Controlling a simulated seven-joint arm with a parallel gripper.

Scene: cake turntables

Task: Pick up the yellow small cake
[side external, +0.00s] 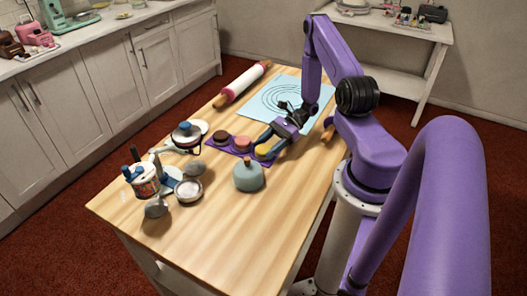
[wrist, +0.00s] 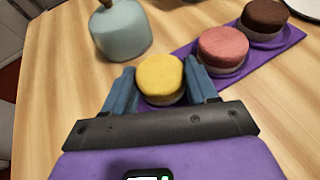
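The small yellow cake (wrist: 161,77) is round with a pale lower layer. In the wrist view it stands between the two blue fingers of my gripper (wrist: 161,88), one on each side and very close to it. The frames do not show clearly whether the fingers press on the cake. In the side view the yellow cake (side external: 262,151) is partly hidden by my gripper (side external: 268,144), which reaches down to it from the right. It is at the near end of the purple tray (wrist: 283,46); its contact with the tray is hidden.
A pink cake (wrist: 223,48) and a brown cake (wrist: 264,19) stand in line on the tray. A blue-grey rounded object (side external: 248,177) stands close by. A rolling pin (side external: 242,84) and light-blue mat (side external: 262,98) lie farther back.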

